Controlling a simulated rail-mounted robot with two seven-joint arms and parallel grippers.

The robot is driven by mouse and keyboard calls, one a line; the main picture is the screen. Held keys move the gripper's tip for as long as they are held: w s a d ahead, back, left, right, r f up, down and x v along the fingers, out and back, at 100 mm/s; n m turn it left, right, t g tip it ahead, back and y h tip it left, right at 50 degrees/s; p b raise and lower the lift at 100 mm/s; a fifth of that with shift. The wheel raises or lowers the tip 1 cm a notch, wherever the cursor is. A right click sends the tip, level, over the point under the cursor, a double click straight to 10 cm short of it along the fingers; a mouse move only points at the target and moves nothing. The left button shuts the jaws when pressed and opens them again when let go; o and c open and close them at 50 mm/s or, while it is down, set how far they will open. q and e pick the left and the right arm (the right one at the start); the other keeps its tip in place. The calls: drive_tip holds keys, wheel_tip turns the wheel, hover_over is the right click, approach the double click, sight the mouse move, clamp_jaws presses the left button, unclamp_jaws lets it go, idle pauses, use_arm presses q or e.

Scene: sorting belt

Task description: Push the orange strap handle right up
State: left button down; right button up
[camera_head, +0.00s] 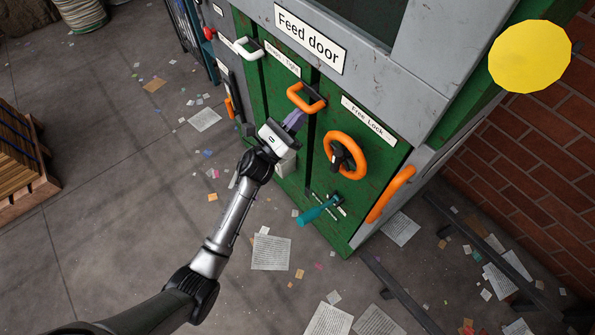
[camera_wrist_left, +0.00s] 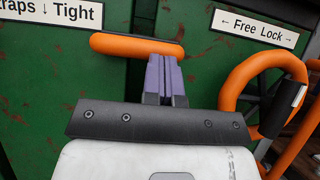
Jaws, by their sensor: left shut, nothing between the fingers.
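The orange strap handle (camera_head: 307,104) is a U-shaped grip on the green feed door, below the "Feed door" sign and at the upper part of a dark vertical slot. In the left wrist view the orange handle (camera_wrist_left: 122,46) lies across the top, just beyond my fingers. My left gripper (camera_head: 294,120) is shut and empty, its purple fingertips just below the handle. In the wrist view the left gripper's fingertips (camera_wrist_left: 164,62) overlap the handle's lower edge. I cannot tell whether they touch it. My right gripper is not in view.
A white handle (camera_head: 248,49) sits in a second slot to the left. An orange wheel (camera_head: 345,155) under a "Free Lock" label is close on the right, with a teal lever (camera_head: 317,211) below. Papers litter the floor.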

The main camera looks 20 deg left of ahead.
use_arm(q)
drive_tip(key=w+f+b+v, duration=0.1)
drive_tip(key=f+b+v, duration=0.1)
drive_tip(key=v, duration=1.1)
drive_tip(key=shift+w+d+b, duration=0.2)
drive_tip(key=shift+d+b, duration=0.1)
drive_tip(key=shift+d, duration=0.1)
drive_tip(key=shift+f, duration=0.1)
